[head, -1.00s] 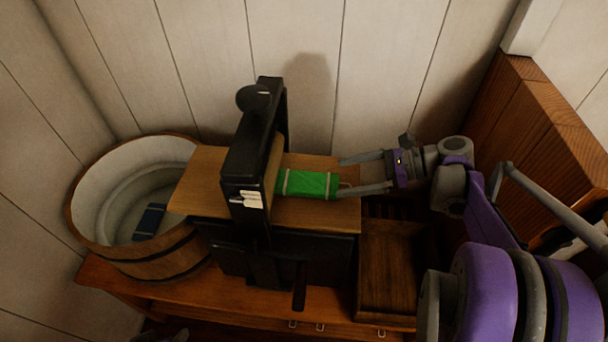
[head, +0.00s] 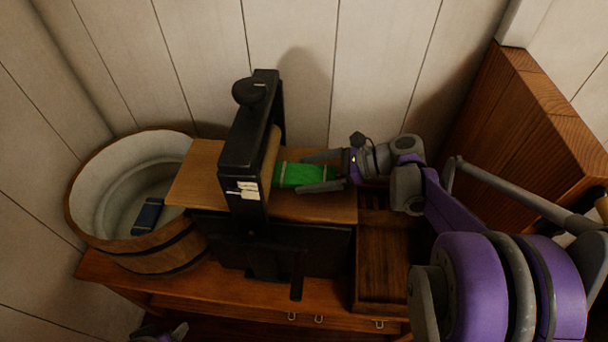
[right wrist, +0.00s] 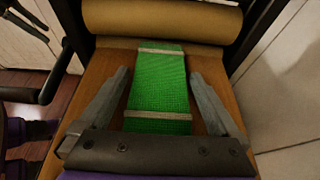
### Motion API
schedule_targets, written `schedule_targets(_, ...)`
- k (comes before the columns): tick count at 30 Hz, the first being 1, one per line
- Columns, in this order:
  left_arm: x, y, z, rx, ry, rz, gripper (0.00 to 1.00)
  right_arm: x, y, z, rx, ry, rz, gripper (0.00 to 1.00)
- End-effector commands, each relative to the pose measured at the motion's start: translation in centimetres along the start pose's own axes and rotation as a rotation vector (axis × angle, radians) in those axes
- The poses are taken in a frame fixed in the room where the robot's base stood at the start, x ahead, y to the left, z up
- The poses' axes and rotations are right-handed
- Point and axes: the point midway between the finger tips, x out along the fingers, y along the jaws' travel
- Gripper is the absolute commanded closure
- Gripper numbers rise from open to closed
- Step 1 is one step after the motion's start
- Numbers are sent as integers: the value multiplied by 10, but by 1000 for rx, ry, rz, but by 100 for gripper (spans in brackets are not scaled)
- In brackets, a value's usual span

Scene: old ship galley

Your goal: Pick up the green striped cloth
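The green striped cloth (head: 303,175), green with pale cross bands, lies flat on the wooden board of the black roller press. Its far end reaches the roller. It also fills the middle of the right wrist view (right wrist: 160,85). My right gripper (head: 300,174) is open, with one finger along each long side of the cloth. In the right wrist view there is a gap between each finger and the cloth. Only a small grey and purple part of my left gripper (head: 170,334) shows at the bottom edge; its fingers cannot be made out.
The black press frame (head: 245,150) with its tan roller (right wrist: 160,20) stands just beyond the cloth. A wooden tub (head: 160,250) at the left holds a dark blue object (head: 148,216). A shallow wooden tray (head: 383,275) sits right of the press. Plank walls close the back.

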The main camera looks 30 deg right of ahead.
Motion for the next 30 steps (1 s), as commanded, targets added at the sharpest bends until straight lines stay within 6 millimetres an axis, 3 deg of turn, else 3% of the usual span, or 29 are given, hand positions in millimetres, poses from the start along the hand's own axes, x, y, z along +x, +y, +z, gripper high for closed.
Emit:
schedule_targets(1, 0, 0, 0, 0, 0, 0, 25, 0, 0, 0, 0, 0, 0, 13)
schedule_targets(9, 0, 0, 0, 0, 0, 0, 25, 0, 0, 0, 0, 0, 0, 61)
schedule_targets(12, 0, 0, 0, 0, 0, 0, 25, 0, 0, 0, 0, 0, 0, 75)
schedule_targets(23, 0, 0, 0, 0, 0, 0, 25, -3, 0, 6, 0, 0, 0, 75)
schedule_targets(30, 1, 0, 1, 0, 0, 0, 25, -11, 31, 2, 0, 0, -2, 75)
